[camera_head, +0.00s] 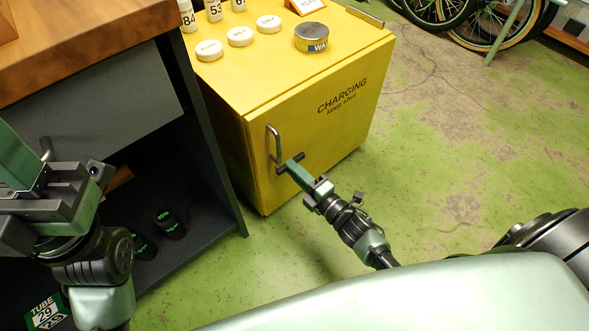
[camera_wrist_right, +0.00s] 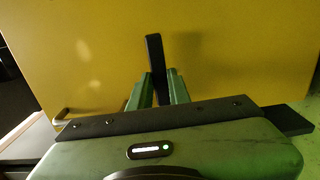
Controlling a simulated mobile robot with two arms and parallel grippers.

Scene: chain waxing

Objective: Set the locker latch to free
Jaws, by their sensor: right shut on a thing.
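The yellow locker (camera_head: 305,120) stands in the middle of the head view, with "CHARGING keep shut" on its front. A metal pull handle (camera_head: 273,143) is on the left of that front. The dark latch lever (camera_wrist_right: 155,62) shows in the right wrist view, standing out between my fingers against the yellow front. My right gripper (camera_head: 289,165) is shut on the lever, just below the handle; it also shows in the right wrist view (camera_wrist_right: 158,92). The lever's base is hidden by the fingers. My left gripper (camera_head: 42,172) is at the left edge, far from the locker; its fingertips are partly cut off.
Several white round pucks (camera_head: 240,37), a wax tin (camera_head: 312,37) and numbered bottles (camera_head: 214,9) stand on the locker top. A wooden-topped bench (camera_head: 85,40) is on the left, with dark cans (camera_head: 170,224) on its lower shelf. Green floor (camera_head: 430,150) is clear right of the locker.

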